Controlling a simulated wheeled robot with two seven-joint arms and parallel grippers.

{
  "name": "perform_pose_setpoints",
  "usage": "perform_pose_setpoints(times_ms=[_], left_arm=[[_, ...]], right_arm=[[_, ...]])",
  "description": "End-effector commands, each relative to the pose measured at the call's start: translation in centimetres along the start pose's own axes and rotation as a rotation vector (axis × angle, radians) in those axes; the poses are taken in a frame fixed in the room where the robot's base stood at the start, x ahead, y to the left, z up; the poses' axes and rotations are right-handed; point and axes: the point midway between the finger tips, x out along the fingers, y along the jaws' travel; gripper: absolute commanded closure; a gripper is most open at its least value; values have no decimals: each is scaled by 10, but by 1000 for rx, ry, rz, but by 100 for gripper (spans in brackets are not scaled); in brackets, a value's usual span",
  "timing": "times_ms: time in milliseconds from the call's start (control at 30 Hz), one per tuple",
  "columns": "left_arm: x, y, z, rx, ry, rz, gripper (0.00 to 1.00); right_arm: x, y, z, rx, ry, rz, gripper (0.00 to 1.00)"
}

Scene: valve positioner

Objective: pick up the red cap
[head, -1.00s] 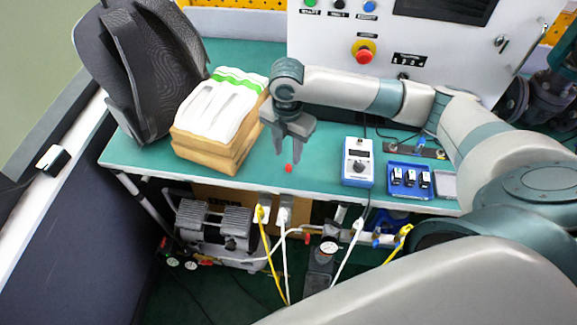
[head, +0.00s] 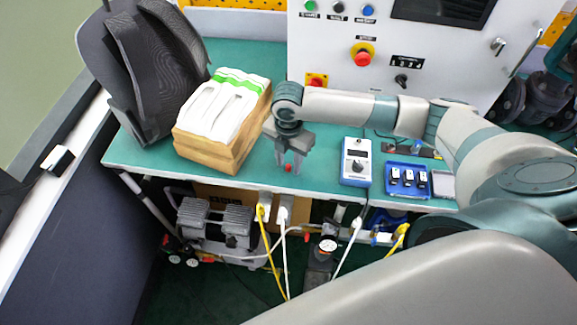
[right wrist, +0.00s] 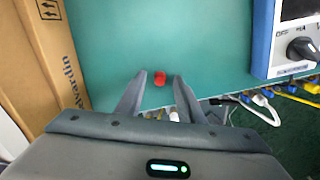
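The red cap (head: 288,168) is a small red piece on the green tabletop, near its front edge. In the right wrist view the red cap (right wrist: 160,78) shows between and just beyond the tips of my right gripper (right wrist: 158,80). In the head view my right gripper (head: 290,166) points down over the cap with its fingers apart, one on each side. The fingers are open and do not visibly touch the cap. My left gripper is not in view.
A cardboard box (head: 215,152) with white and green packs stands left of the gripper. A blue-and-white meter (head: 356,162) and a blue tray (head: 408,192) stand to the right. The green table's (head: 320,178) front edge is close, with cables and a compressor (head: 215,222) below.

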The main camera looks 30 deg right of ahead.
Motion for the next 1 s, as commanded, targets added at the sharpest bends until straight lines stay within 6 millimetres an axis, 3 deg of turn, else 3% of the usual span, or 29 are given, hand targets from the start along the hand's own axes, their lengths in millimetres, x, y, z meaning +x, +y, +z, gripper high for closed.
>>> perform_pose_setpoints(times_ms=[33,133,667,1000], left_arm=[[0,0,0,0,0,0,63],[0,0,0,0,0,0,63],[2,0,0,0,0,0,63],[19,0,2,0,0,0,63]], right_arm=[[0,0,0,0,0,0,79],[0,0,0,0,0,0,100],[-4,0,0,0,0,1,100],[-42,-4,5,2,-3,1,100]])
